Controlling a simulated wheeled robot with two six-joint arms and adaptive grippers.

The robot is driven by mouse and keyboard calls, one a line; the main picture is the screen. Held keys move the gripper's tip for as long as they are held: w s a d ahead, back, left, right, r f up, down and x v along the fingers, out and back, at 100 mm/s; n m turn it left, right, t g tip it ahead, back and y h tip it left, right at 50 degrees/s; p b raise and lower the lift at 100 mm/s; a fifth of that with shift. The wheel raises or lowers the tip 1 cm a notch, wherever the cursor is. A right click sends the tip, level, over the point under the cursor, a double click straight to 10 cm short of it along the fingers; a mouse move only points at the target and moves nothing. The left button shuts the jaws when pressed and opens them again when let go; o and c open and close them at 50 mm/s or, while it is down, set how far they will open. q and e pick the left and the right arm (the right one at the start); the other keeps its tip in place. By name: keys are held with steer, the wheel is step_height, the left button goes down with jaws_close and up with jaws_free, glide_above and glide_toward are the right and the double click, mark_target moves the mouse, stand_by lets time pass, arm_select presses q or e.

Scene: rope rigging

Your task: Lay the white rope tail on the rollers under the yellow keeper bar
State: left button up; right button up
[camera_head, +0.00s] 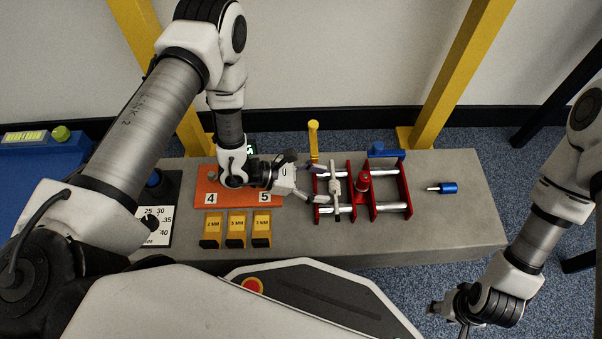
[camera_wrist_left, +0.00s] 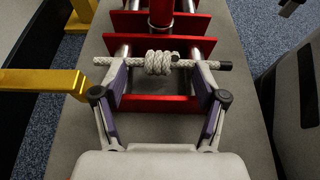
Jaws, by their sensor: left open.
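The white rope (camera_head: 335,188) is a short piece with a coiled knot (camera_wrist_left: 159,63) in its middle and a dark tip at one end. It lies across the near end of the red roller frame (camera_head: 350,200), over the metal rollers (camera_head: 393,207). The yellow keeper bar (camera_head: 313,140) is swung out behind the frame, clear of the rollers; it also shows at left in the left wrist view (camera_wrist_left: 40,80). My left gripper (camera_head: 318,183) is open, its fingertips on either side of the knot, close to the rope. My right gripper (camera_head: 455,314) is off the bench's front right; its jaws are unclear.
A blue bar (camera_head: 386,152) and a red post (camera_head: 363,184) stand at the frame. A blue-handled tool (camera_head: 447,188) lies right on the grey bench (camera_head: 450,225). An orange plate (camera_head: 215,182) and several yellow blocks (camera_head: 236,226) are at left. Yellow uprights (camera_head: 465,70) rise behind.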

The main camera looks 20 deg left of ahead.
arm_select(q)
steer(key=p+v, duration=0.4)
steer(key=v, duration=0.6)
steer(key=shift+s+a+r+p, duration=0.15)
steer(key=shift+a+p, duration=0.15)
steer(key=shift+p, duration=0.05)
